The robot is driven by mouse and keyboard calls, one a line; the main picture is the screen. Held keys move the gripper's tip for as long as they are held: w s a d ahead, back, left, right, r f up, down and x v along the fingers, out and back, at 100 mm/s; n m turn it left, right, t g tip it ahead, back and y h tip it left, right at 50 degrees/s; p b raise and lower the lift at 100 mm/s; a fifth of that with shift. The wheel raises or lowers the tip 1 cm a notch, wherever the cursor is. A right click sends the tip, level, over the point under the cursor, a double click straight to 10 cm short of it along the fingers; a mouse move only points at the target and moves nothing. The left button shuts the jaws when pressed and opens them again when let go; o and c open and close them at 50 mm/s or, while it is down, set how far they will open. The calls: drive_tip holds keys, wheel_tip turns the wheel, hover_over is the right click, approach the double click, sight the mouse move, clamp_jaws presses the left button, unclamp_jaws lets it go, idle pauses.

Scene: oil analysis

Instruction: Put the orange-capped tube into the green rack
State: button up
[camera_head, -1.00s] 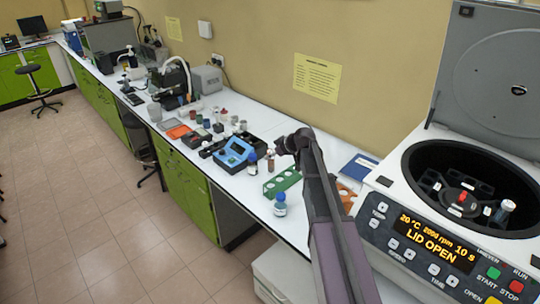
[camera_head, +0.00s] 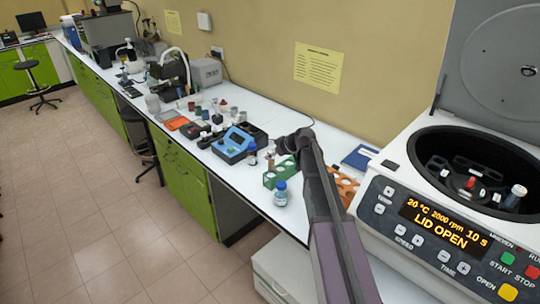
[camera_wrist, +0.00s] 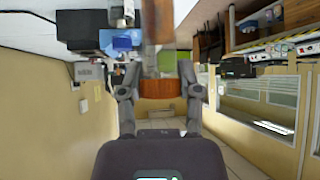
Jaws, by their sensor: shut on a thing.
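My gripper (camera_wrist: 160,92) is shut on the orange-brown cap (camera_wrist: 157,88) of a tube in the wrist view. The tube's body (camera_wrist: 151,35) runs up from the cap toward the top of that picture. In the head view my gripper (camera_head: 279,146) is above the bench, and a small brownish vertical shape (camera_head: 270,158) just below it seems to be the held tube. The green rack (camera_head: 268,180) lies on the bench just below and beside the gripper. My arm hides its right part, and I cannot tell which holes are free.
A blue-capped bottle (camera_head: 280,194) stands in front of the green rack, and another (camera_head: 252,154) behind it. An orange rack (camera_head: 346,188) is right of my arm. The centrifuge (camera_head: 425,215) stands open at the right. A blue device (camera_head: 234,144) is at the left.

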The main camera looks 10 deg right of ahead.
sight(272, 164)
drive_tip(key=shift+f+b, duration=2.35)
drive_tip(key=shift+f, duration=0.25)
drive_tip(key=o, duration=1.2)
drive_tip(key=shift+r, duration=0.1)
